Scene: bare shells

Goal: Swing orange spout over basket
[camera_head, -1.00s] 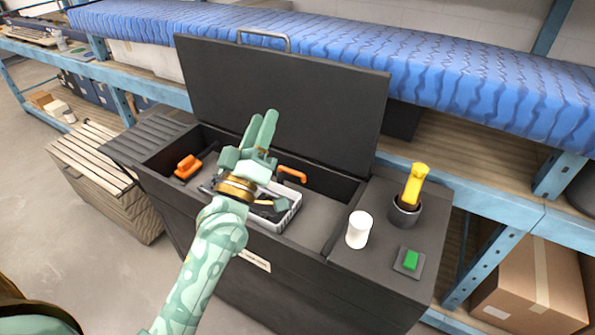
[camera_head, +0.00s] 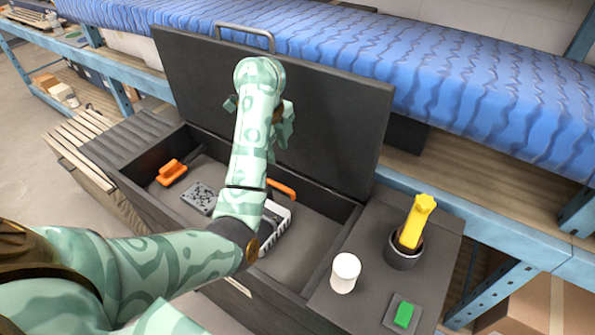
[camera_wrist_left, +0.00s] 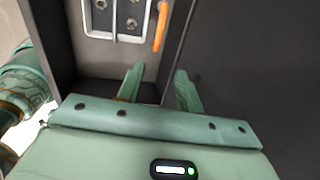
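The orange spout (camera_head: 281,187) is a short curved bar inside the open black box. It stands at the back wall, just behind the pale wire-sided basket (camera_head: 277,228), which my left arm partly covers. In the left wrist view the spout (camera_wrist_left: 161,26) is beyond the fingers, beside the basket (camera_wrist_left: 149,20), which holds bolt-like metal pieces. My left gripper (camera_head: 278,125) is raised before the lid, mostly hidden by its own arm. The left wrist view shows its two fingers (camera_wrist_left: 158,88) apart with nothing between them. My right gripper is not in view.
The upright black lid (camera_head: 340,115) stands close behind my left gripper. An orange-handled tool (camera_head: 172,173) and a grey speckled plate (camera_head: 199,198) lie in the box's left part. A white cylinder (camera_head: 345,272), yellow-handled item (camera_head: 416,222) and green button (camera_head: 403,314) are on the right ledge.

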